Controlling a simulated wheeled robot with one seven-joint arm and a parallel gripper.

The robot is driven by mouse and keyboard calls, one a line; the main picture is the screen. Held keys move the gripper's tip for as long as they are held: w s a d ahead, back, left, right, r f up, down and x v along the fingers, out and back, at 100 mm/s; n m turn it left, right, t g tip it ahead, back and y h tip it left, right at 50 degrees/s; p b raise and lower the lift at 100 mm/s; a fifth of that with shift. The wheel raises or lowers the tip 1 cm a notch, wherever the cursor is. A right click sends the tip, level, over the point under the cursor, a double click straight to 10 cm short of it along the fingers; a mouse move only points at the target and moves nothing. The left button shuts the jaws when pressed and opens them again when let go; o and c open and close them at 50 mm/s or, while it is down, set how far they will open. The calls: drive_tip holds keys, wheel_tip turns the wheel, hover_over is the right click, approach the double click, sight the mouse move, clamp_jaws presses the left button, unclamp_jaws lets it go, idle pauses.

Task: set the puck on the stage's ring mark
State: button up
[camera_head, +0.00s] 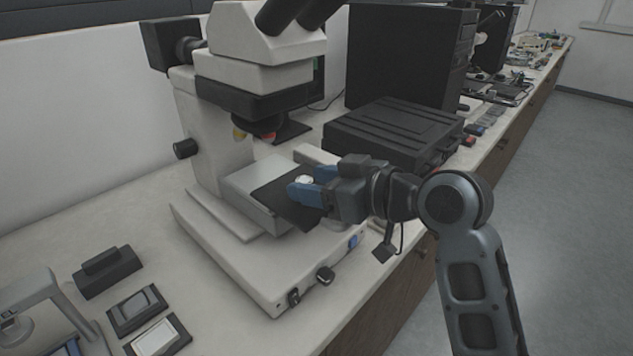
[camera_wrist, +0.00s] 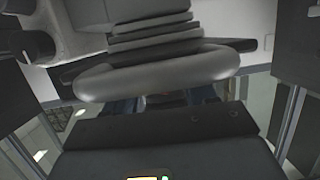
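The puck (camera_head: 304,179) is a small pale disc between the blue fingertips of my gripper (camera_head: 305,187) in the head view. My gripper appears shut on it, reaching in from the right over the microscope's stage. The stage (camera_head: 254,183) is a light grey block with a black top plate (camera_head: 278,199). The puck is over or close above this plate; I cannot tell whether it touches. The ring mark is not visible; my gripper hides part of the plate. The wrist view is mostly filled by grey and dark parts, and the puck cannot be made out there.
The white microscope (camera_head: 262,60) rises behind the stage, with its objectives (camera_head: 256,132) above and left of the puck. A black case (camera_head: 392,133) lies behind my gripper. Small dark trays (camera_head: 137,308) and a black block (camera_head: 106,270) lie at the front left of the bench.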

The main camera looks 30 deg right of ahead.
drive_tip(key=shift+r, duration=0.1)
drive_tip(key=v, duration=1.2)
drive_tip(key=shift+p, duration=0.3)
drive_tip(key=s+a+f+m+h, duration=0.2)
drive_tip(key=s+f+m+h, duration=0.35)
drive_tip(key=s+f, duration=0.65)
drive_tip(key=s+a+f+n+t, duration=0.1)
drive_tip(key=s+a, duration=0.2)
drive_tip(key=s, duration=1.4)
drive_tip(key=shift+f, duration=0.4)
